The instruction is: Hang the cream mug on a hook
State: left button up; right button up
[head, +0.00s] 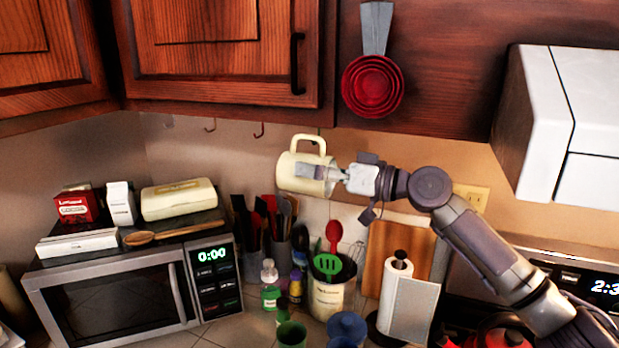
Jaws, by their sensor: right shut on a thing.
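The cream mug (287,171) is held in the air in front of the back wall, tipped on its side with its handle (308,144) pointing up. My right gripper (326,173) is shut on the mug, reaching it from the right at its open end. Several small hooks hang below the upper cabinet; a dark one (210,125) and a red one (259,130) are left of the mug. A green hook (318,131) shows just above the handle; I cannot tell whether they touch. My left gripper is not in view.
A microwave (110,295) with boxes and a wooden spoon on top stands at left. Utensil crocks (330,300), bottles, cups and a paper towel roll (394,290) crowd the counter below. Red measuring cups (372,87) hang on the cabinet side. A white range hood (545,110) is at right.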

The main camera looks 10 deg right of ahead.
jog(key=shift+w+d, duration=0.35)
jog(key=shift+w, duration=0.2)
jog(key=shift+w+d, duration=0.35)
jog(key=shift+w, duration=0.2)
jog(key=shift+w+d+f+b, duration=0.3)
jog(key=shift+w+f+b, duration=0.2)
jog(key=shift+b, duration=0.6)
jog(key=shift+s, duration=0.1)
jog(key=o, duration=1.4)
jog(key=shift+f, duration=0.15)
